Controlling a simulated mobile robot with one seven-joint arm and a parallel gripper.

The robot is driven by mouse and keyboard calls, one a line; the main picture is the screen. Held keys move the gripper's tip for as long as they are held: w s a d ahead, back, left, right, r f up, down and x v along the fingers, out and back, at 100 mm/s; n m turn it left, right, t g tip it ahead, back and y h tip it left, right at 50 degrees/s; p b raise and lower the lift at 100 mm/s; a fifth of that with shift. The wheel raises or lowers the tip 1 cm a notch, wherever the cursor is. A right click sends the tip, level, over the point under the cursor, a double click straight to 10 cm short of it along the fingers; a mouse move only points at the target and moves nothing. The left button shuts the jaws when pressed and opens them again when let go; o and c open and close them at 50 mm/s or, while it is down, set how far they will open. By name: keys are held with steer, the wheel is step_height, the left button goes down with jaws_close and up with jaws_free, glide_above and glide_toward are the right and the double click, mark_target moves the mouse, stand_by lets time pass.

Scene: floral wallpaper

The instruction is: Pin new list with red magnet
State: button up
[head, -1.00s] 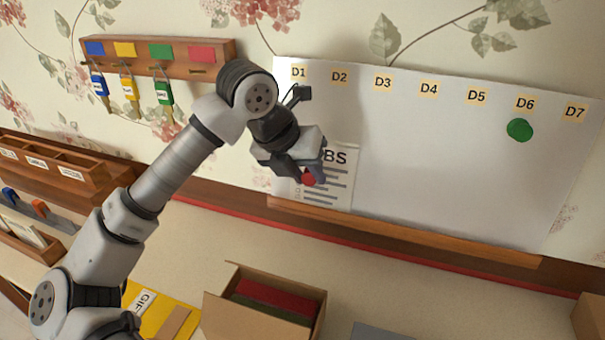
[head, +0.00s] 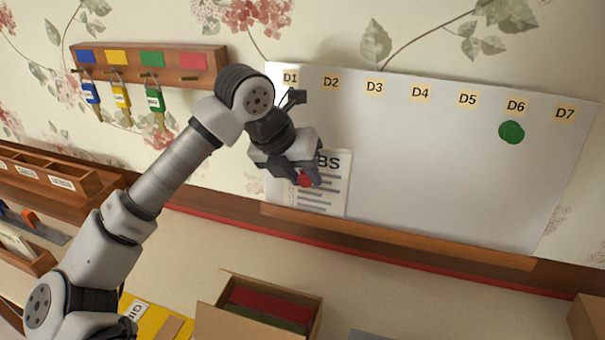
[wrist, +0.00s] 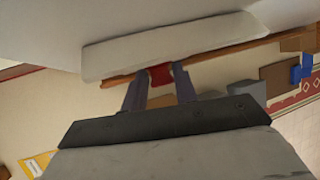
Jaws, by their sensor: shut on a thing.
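The list (head: 325,190) is a white sheet with grey lines and a heading ending in "BS". It is against the lower left of the whiteboard (head: 430,170), under D1 and D2, and my gripper hides part of it. My gripper (head: 308,180) is shut on the red magnet (head: 303,179) in front of the sheet. In the wrist view the red magnet (wrist: 160,76) sits between the two fingertips (wrist: 160,84), close to the pale sheet (wrist: 170,46). I cannot tell whether the magnet touches the sheet. A green magnet (head: 511,132) is on the board under D6.
A wooden ledge (head: 400,236) runs under the board. A key rack (head: 150,66) with several hooks hangs at upper left. An open cardboard box (head: 240,318) stands on the counter below. Wooden trays (head: 50,180) are at the left.

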steer(key=shift+w+d, duration=0.15)
steer(key=shift+w, duration=0.15)
stand_by(0.7)
steer(key=o, duration=1.6)
steer(key=p+v, duration=0.2)
steer(key=v, duration=0.5)
